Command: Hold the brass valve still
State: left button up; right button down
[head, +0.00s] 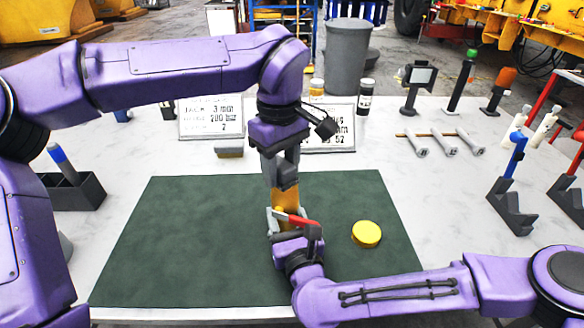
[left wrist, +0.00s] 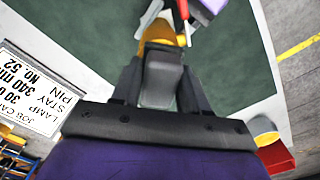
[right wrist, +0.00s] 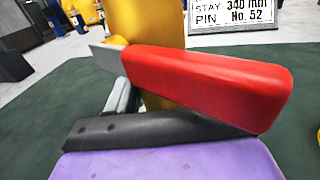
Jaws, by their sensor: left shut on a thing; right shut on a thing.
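The brass valve (head: 287,199) is a yellow upright body over the dark green mat, with a red lever (head: 299,220) across its lower part. My left gripper (head: 282,180) comes from above and is shut on its top end. In the left wrist view the valve's yellow top (left wrist: 160,31) shows beyond the grey fingers. My right gripper (head: 290,226) is shut low on the valve; the red lever hides most of its grip in the right wrist view, where the yellow body (right wrist: 148,22) rises behind. Whether the valve touches the mat is hidden.
A yellow disc (head: 367,234) lies on the green mat (head: 180,250) right of the valve. Placards (head: 211,116), several small stands (head: 416,88) and grey parts on a rack (head: 447,144) stand farther back. A dark holder (head: 75,192) is at the left. The mat's left half is clear.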

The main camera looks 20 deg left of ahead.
pick_arm(q)
jog(key=shift+a, duration=1.25)
pick_arm(e)
jog(key=shift+r, duration=0.1)
pick_arm(q)
notch_tip(320, 180, up, 2)
jog(key=shift+w+r, duration=0.1)
jog(key=shift+r, duration=0.15)
pick_arm(e)
jog(key=shift+w, duration=0.1)
pick_arm(q)
jog(key=shift+d+r, duration=0.1)
jog(key=shift+r, duration=2.8)
pick_arm(e)
jog(key=shift+c, duration=1.7)
grip_release()
